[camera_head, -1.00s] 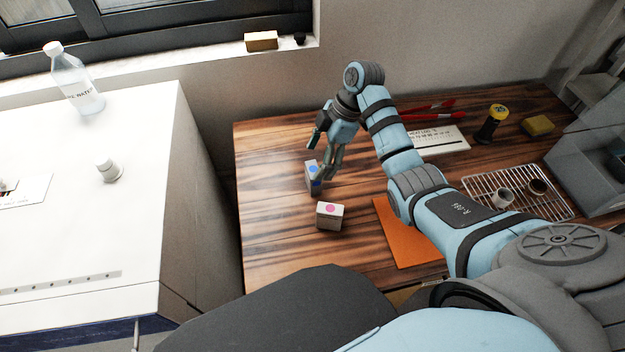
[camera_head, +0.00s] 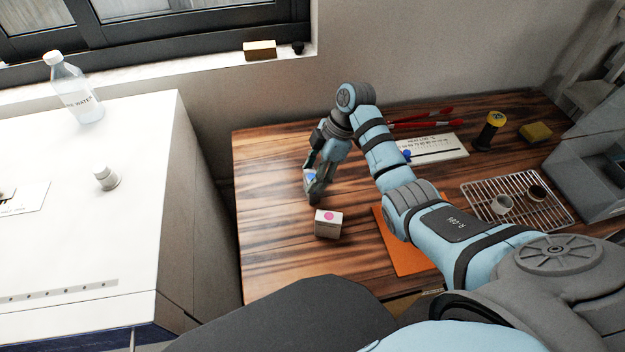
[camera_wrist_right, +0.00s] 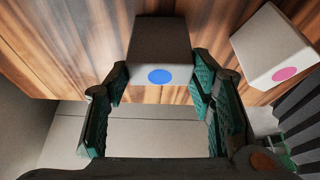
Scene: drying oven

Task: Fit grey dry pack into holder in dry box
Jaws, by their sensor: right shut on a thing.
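The grey pack, a small box with a blue dot (camera_wrist_right: 160,52), is between the fingers of my right gripper (camera_head: 314,188). In the right wrist view the fingers close on its two sides, and its dotted face points to the camera. In the head view the fingers hide most of it. The pack is at or just above the wooden table; I cannot tell whether it touches. A paler box with a pink dot (camera_head: 328,224) stands apart in front of it and also shows in the right wrist view (camera_wrist_right: 275,50). I cannot make out the holder or dry box. My left gripper is out of view.
The wooden table (camera_head: 275,255) is clear left of the boxes. An orange mat (camera_head: 405,255), a wire rack (camera_head: 530,215) with two small cups, and a grey cabinet (camera_head: 590,165) lie to the right. A white cabinet (camera_head: 130,160) with a bottle (camera_head: 75,90) stands left.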

